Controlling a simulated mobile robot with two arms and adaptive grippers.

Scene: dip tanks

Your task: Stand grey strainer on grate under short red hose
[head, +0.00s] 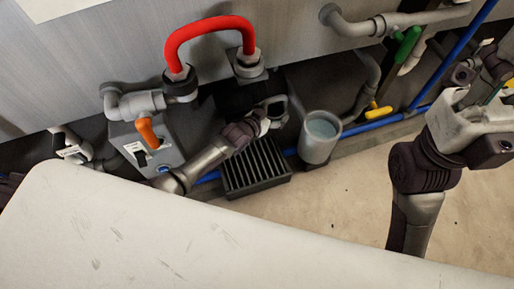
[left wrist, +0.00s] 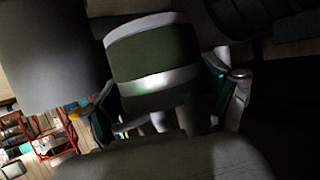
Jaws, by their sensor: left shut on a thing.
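The short red hose (head: 208,35) arches between two fittings on the wall. The black slatted grate (head: 257,168) lies below it. My left gripper (head: 266,112) reaches in over the back of the grate. In the left wrist view it is shut on a round piece with grey rims and a dark greenish band, which I take to be the grey strainer (left wrist: 152,57). In the head view the strainer is mostly hidden behind the gripper, so I cannot tell whether it touches the grate. My right gripper (head: 484,68) is up at the right edge, its fingers unclear.
A grey cup (head: 320,148) with a bluish inside stands just right of the grate. A grey box with an orange handle (head: 146,132) is left of it. Blue pipe (head: 378,123) runs along the wall base.

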